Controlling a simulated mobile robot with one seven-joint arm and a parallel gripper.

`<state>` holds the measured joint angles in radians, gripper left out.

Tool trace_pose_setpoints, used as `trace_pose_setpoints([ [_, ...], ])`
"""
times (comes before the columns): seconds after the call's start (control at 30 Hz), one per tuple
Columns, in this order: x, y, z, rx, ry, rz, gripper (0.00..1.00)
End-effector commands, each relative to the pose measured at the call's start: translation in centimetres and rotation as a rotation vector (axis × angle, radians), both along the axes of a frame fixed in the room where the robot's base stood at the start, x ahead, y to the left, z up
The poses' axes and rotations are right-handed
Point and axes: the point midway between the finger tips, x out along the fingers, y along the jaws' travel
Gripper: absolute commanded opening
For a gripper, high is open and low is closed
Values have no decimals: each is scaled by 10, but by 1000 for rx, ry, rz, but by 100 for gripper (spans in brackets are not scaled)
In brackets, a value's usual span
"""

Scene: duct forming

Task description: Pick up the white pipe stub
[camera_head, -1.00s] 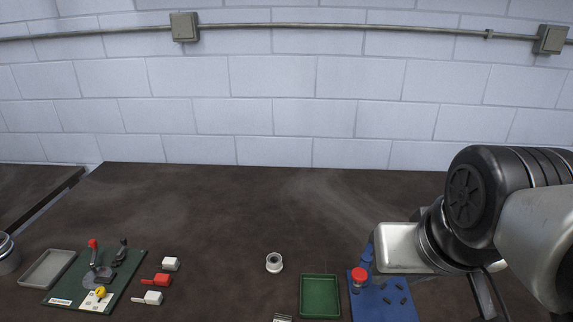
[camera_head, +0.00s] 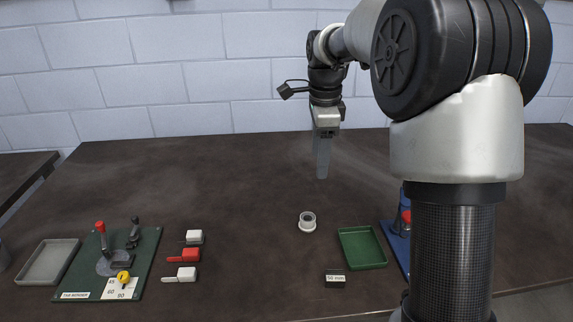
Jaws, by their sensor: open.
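The white pipe stub (camera_head: 308,222) is a short ring-shaped piece standing on the dark table, left of the green tray. My gripper (camera_head: 322,172) points down above the table, behind and slightly right of the stub in the picture. It is open and empty, apart from the stub. Its fingers look edge-on, so the gap between them is hard to see.
The green tray (camera_head: 362,248) lies right of the stub, and a small dark block with a label (camera_head: 335,279) lies in front. A blue mat (camera_head: 398,247) is partly hidden by my arm. At left are a green tube-bender board (camera_head: 150,262), a grey tray (camera_head: 48,262) and red and white clamps (camera_head: 184,255).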

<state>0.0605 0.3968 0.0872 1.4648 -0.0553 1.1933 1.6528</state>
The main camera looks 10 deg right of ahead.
Motion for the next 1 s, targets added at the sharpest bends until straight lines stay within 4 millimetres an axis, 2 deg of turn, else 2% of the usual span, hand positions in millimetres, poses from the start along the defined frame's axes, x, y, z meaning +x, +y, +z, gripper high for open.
trace_pose_setpoints([
  [0.03, 16, -2, -28, 10, 26, -88, 57],
  [0.1, 31, -3, -49, 20, 48, -202, 57],
  [0.27, 48, -4, -78, 31, 80, -354, 57],
  [0.47, 51, -4, -109, 33, 88, -388, 57],
  [0.8, 50, -4, -181, 33, 88, -386, 57],
  [1.0, 51, -3, -201, 34, 84, -384, 57],
])
